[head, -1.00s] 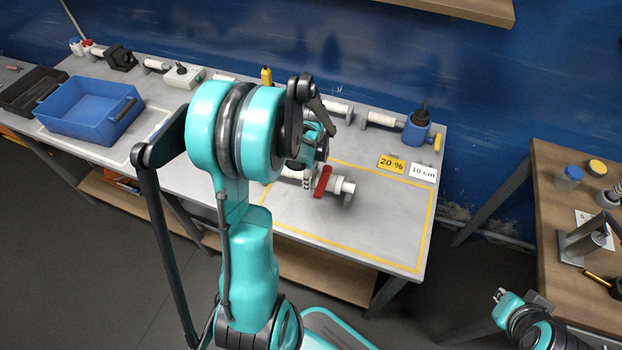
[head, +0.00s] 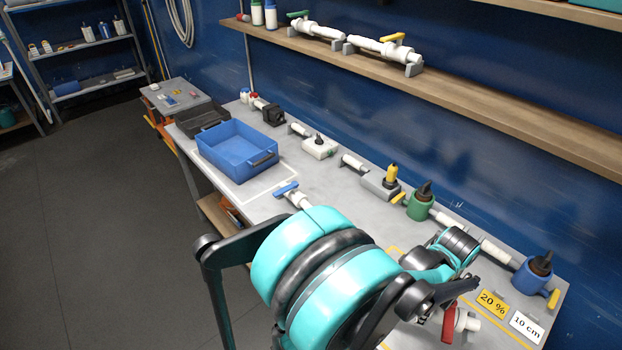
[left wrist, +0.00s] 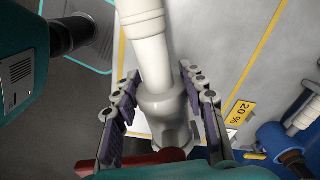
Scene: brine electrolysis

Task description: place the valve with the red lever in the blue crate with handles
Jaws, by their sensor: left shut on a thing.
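The valve with the red lever (head: 448,322) is at the bottom of the head view, over the yellow-outlined area at the table's near right end. Its white pipe (left wrist: 153,60) runs between my left gripper's fingers in the left wrist view, with the red lever (left wrist: 145,157) low in the picture. My left gripper (left wrist: 162,112) is shut on this valve; in the head view my arm largely hides it. I cannot tell whether the valve is clear of the table. The blue crate with handles (head: 220,163) stands at the table's far left end. My right gripper is not in view.
A valve with a blue lever (head: 287,188) lies near the crate. A dark tray (head: 203,118) stands behind the crate. Several fittings line the back edge, including a green-bodied valve (head: 421,205) and a blue-bodied one (head: 534,275). A shelf (head: 430,85) overhangs the wall side.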

